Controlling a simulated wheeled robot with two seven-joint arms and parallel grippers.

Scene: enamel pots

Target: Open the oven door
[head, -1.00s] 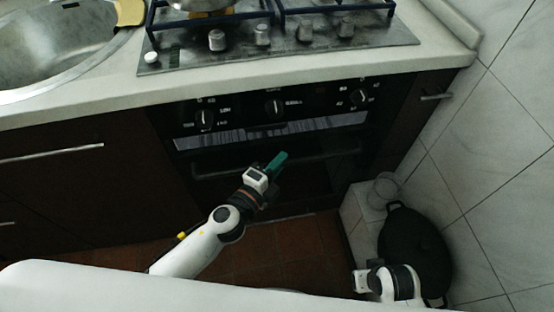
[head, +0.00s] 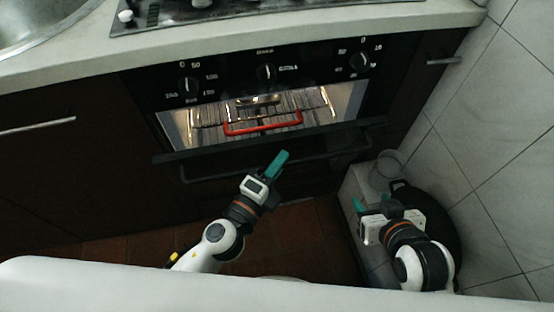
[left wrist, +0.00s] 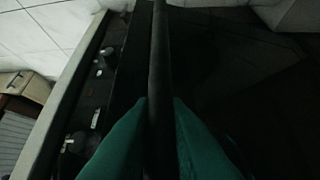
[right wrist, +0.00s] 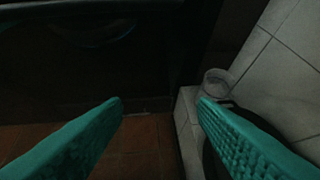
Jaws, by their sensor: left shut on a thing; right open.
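The oven door (head: 318,172) is dark and stands partly open, its top edge tilted out from the oven. The lit cavity (head: 205,118) shows above it, with a wire rack and a red-rimmed item (head: 262,127) inside. My left gripper (head: 278,164) is at the door's dark handle bar (head: 215,174). In the left wrist view the bar (left wrist: 158,60) runs between the green fingers (left wrist: 160,108), which are shut on it. My right gripper (head: 371,204) is open and empty, low at the right; its spread fingers show in the right wrist view (right wrist: 160,104).
A dark pot (head: 452,225) and a glass jar (head: 387,166) stand on a pale ledge (head: 352,190) at the right, close to my right gripper. A tiled wall (head: 500,170) bounds the right side. The counter edge (head: 90,75) is above the oven.

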